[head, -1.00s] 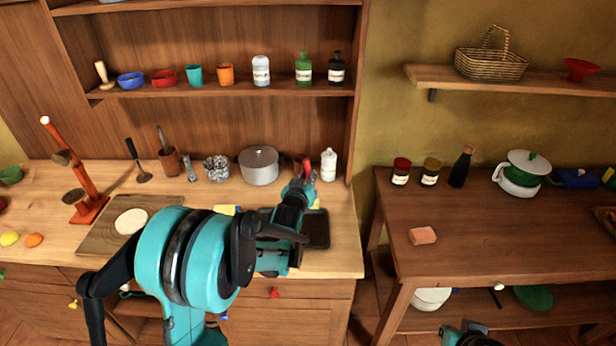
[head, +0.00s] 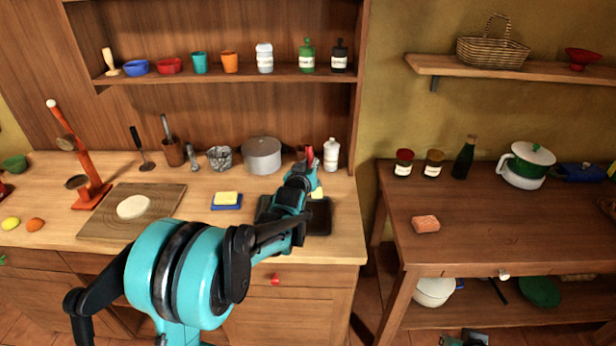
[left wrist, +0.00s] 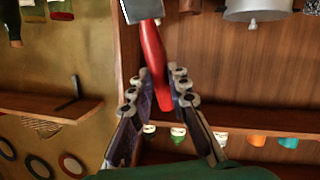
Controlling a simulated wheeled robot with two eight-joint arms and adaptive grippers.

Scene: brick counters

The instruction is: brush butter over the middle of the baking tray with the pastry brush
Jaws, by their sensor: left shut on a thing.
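The dark baking tray (head: 320,218) lies flat on the left counter near its right end. My left gripper (head: 303,168) is over the tray and hides part of it. It is shut on the pastry brush, whose red handle (head: 309,154) sticks up past the fingers. In the left wrist view the red handle (left wrist: 154,60) lies between the fingers (left wrist: 162,88), with a grey metal part beyond it; the bristles are not visible. Yellow butter (head: 227,197) sits on a blue dish. A yellow patch (head: 317,193) shows beside the gripper at the tray. Only a bit of my right arm shows at the bottom.
A grey pot (head: 262,157) and a white bottle (head: 331,155) stand behind the tray. A round dough piece (head: 133,207) lies on a wooden board (head: 102,230) at left. A shelf (head: 220,80) hangs above. A gap separates this counter from the right table (head: 500,225).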

